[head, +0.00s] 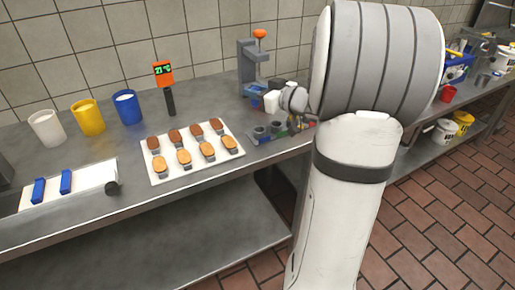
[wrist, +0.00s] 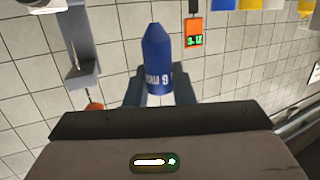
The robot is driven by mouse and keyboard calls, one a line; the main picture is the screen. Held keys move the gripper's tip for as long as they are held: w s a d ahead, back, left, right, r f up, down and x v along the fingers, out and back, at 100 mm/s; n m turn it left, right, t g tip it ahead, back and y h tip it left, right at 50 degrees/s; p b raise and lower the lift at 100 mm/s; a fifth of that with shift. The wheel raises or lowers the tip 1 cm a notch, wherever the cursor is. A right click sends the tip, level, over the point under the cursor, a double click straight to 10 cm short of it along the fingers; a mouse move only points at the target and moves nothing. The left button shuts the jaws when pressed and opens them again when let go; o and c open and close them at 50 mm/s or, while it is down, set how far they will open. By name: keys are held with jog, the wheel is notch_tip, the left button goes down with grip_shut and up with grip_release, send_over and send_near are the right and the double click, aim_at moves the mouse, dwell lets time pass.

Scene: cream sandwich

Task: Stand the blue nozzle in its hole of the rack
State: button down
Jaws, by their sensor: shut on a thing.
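My gripper (wrist: 158,92) is shut on the blue nozzle (wrist: 157,60), with a finger on each side of it. The nozzle's tapered tip points to the top of the wrist picture, and pale lettering shows on its body. The wrist view looks upside down against the room. In the head view my gripper (head: 273,101) is above the bench near the rack (head: 255,140), and I cannot make out the held nozzle there. The rack is low, with grey round pieces and coloured marks. My arm and gripper hide part of it, and its blue hole cannot be told.
A grey press with an orange knob (head: 260,34) stands behind the gripper. A white tray (head: 160,180) of brown and tan biscuits lies to the left. Bare bench lies around the tray.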

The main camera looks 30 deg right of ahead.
jog(key=shift+s+d+f, duration=0.25)
jog(key=shift+d+f, duration=0.05)
jog(key=shift+d, duration=0.15)
notch_tip(320, 180, down, 9)
jog(key=shift+f+b, duration=0.1)
jog(key=shift+b, duration=1.15)
jog(key=shift+f, duration=0.2)
jog(key=c, duration=1.2)
grip_release()
jog(key=shift+c, duration=0.2)
jog(key=shift+r, duration=0.1)
